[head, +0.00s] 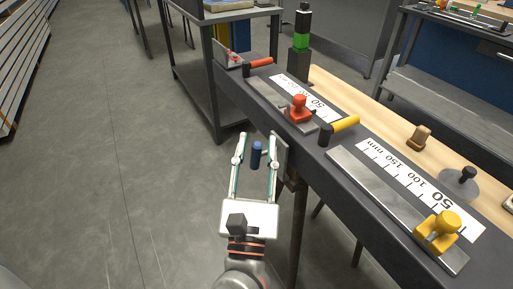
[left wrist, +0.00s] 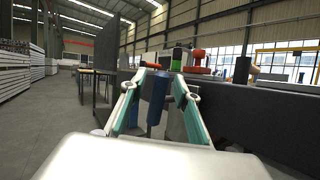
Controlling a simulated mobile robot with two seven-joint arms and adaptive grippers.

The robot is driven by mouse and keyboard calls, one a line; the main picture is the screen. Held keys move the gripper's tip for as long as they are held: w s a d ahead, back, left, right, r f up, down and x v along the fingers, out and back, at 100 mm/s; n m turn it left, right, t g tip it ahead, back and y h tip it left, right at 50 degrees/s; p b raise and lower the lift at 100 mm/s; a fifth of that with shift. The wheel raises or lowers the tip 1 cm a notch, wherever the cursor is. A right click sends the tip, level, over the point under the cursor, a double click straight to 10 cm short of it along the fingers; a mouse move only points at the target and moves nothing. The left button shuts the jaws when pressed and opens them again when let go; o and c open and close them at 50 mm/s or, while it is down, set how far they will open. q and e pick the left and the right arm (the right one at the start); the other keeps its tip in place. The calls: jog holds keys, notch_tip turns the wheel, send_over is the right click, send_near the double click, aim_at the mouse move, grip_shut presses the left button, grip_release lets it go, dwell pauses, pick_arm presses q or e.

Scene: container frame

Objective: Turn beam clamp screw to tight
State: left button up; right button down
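A blue cylindrical screw handle (head: 256,155) stands between the fingers of my left gripper (head: 259,139), beside the dark beam's near side. Gaps show on both sides of the handle in the head view, so the gripper looks open around it. In the left wrist view, the blue handle (left wrist: 158,97) hangs upright between the two teal-padded fingers of the gripper (left wrist: 163,70). A grey clamp plate (head: 281,160) stands just right of the fingers, against the beam. How the handle joins the clamp is hidden. My right gripper is in neither view.
The dark beam (head: 322,160) carries a red toggle clamp (head: 298,108), a yellow clamp (head: 438,233), a yellow-handled lever (head: 344,124) and printed scales. A green-banded signal post (head: 301,42) stands behind. A grey table (head: 190,75) stands at the back left. Floor left of the gripper is clear.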

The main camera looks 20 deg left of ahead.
pick_arm(q)
grip_shut()
